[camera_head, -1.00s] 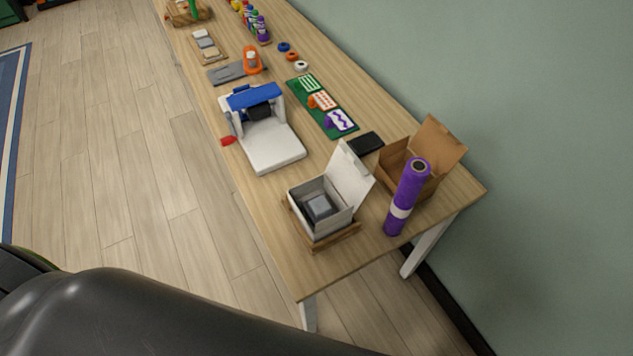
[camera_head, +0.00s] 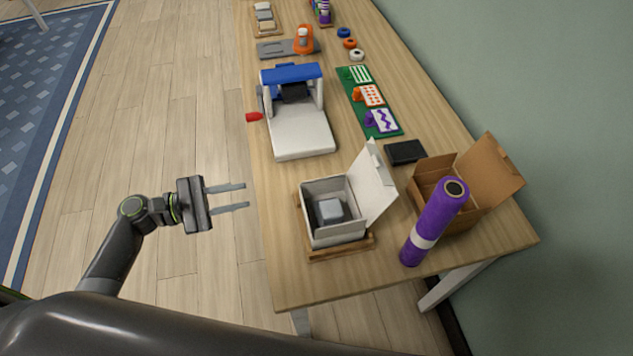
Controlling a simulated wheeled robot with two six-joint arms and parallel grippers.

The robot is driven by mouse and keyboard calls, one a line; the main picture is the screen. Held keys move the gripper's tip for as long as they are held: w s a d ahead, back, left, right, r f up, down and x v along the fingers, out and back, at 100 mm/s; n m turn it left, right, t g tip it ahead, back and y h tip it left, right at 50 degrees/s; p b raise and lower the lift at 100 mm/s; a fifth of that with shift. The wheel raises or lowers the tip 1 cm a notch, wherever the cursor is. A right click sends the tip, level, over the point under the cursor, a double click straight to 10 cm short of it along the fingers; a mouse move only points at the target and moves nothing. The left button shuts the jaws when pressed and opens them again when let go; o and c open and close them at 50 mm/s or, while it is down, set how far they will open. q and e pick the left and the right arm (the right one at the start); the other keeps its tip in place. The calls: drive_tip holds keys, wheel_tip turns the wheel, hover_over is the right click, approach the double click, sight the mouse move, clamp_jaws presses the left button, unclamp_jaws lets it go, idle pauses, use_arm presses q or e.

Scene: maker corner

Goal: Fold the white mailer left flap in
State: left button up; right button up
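The white mailer (camera_head: 317,240) is an open white box in a wooden tray (camera_head: 341,252) near the table's near end. A grey block (camera_head: 329,211) lies inside it. Its tall white lid (camera_head: 371,187) stands up on the right side. I cannot clearly make out a separate left flap at its left wall. My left gripper (camera_head: 247,196) is open and empty, left of the mailer and beside the table's left edge. Its two fingers point right toward the table, with a clear gap to the mailer. My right gripper is not in view.
A purple roll (camera_head: 436,221) stands right of the mailer, before an open brown box (camera_head: 482,177). A black pad (camera_head: 405,152) lies behind the mailer. A white and blue press (camera_head: 300,131) with a red handle stands further back.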

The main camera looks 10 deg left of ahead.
use_arm(q)
drive_tip(key=shift+h, duration=0.3)
drive_tip(key=p+x, duration=0.1)
drive_tip(key=x, duration=0.4)
drive_tip(key=p+x, duration=0.1)
drive_tip(key=x, duration=0.5)
drive_tip(key=r+p+x, duration=0.1)
drive_tip(key=x, duration=0.4)
drive_tip(key=shift+s+d+r+p, duration=0.1)
drive_tip(key=shift+s+d+p, duration=0.15)
drive_tip(key=shift+p, duration=0.15)
drive_tip(key=shift+w+d, duration=0.3)
drive_tip(key=shift+d, duration=0.3)
drive_tip(key=shift+c, duration=0.2)
clamp_jaws()
